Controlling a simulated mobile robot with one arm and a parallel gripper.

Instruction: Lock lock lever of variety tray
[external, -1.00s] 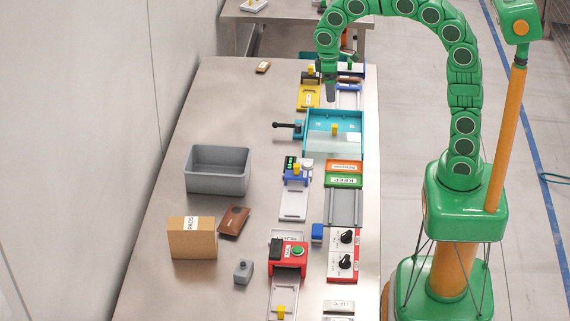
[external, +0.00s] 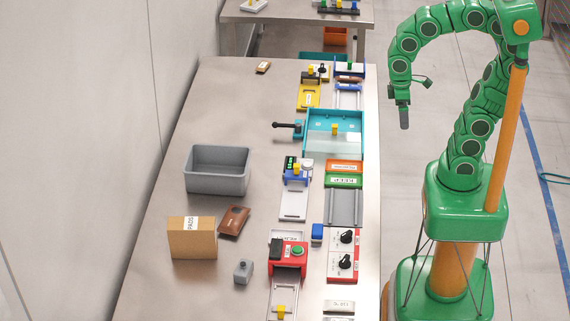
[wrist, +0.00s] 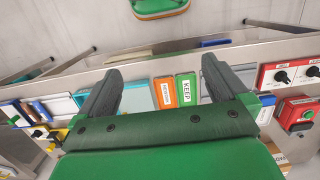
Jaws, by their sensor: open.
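A teal tray (external: 335,117) with a clear front part and a small yellow piece inside sits on the metal bench. I take it for the variety tray, though no label on it can be read. A black lever (external: 284,125) on a teal block sticks out from its left side, roughly level. My gripper (external: 404,118) hangs empty to the right of the tray, past the bench's right edge, apart from everything. In the wrist view my gripper (wrist: 160,65) has its fingers spread wide. Part of the teal tray (wrist: 138,98) shows between them; the lever cannot be made out there.
Orange and green labelled bins (external: 344,173) stand in front of the tray. A yellow fixture (external: 309,95) stands behind it. A grey bin (external: 217,170), a brown box (external: 192,238) and a red button box (external: 288,258) are nearer. The bench left of the lever is clear.

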